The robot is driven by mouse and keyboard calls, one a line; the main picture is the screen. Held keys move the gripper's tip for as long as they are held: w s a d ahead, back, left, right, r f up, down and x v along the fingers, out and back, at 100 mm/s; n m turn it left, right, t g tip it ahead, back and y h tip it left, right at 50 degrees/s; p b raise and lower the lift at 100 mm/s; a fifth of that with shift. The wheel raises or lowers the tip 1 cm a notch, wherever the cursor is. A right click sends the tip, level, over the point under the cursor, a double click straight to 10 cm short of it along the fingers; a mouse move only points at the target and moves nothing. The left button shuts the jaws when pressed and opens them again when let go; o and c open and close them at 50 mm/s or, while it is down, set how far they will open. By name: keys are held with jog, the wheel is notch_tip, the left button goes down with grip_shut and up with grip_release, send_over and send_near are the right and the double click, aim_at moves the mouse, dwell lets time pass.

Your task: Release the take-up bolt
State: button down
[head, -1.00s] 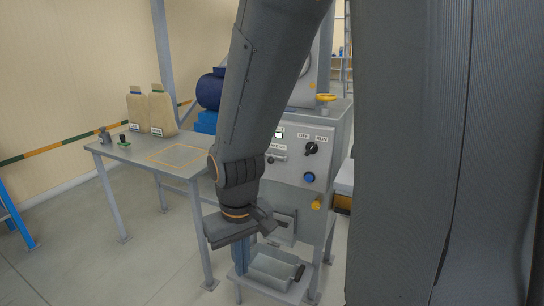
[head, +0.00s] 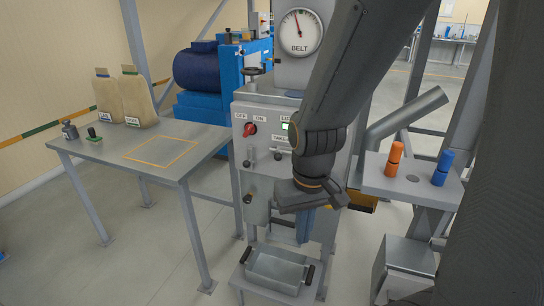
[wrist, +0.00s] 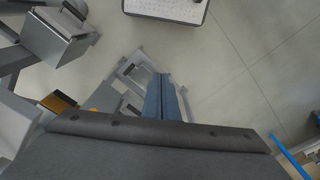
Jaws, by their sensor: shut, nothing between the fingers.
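A grey control cabinet stands mid-frame in the head view. On its front, a label reading "TAKE…" (head: 281,138) is cut off by my arm. Just below it is a small metal bolt with a dark knob (head: 278,156); whether it is drawn or seated I cannot tell. My gripper (head: 304,232) points down in front of the cabinet's lower right, below and right of that bolt and apart from it. Its blue fingers are shut and empty; they also show in the wrist view (wrist: 162,97). The right part of the panel is hidden behind my arm.
A red knob (head: 250,129) and a belt gauge (head: 300,33) are on the machine. A metal tray (head: 276,270) sits low in front. A table (head: 105,151) with bags stands left; a shelf (head: 407,186) with orange and blue handles stands right. Floor between is clear.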

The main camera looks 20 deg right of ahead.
jog(key=w+a+n+t+h+b, duration=0.2)
jog(key=w+a+t+h+b, duration=0.1)
jog(key=w, duration=0.6)
jog(key=w+a+n+t+h+b, duration=0.3)
jog(key=w+t+h+b, duration=0.1)
jog(key=w, duration=0.5)
jog(key=w+a+n+t+h+b, duration=0.3)
jog(key=w+t+h+b, duration=0.1)
jog(key=w, duration=0.5)
jog(key=shift+a+r+t+b, duration=0.25)
jog(key=shift+t+b, duration=0.35)
jog(key=shift+t, duration=0.4)
jog(key=shift+w, duration=0.2)
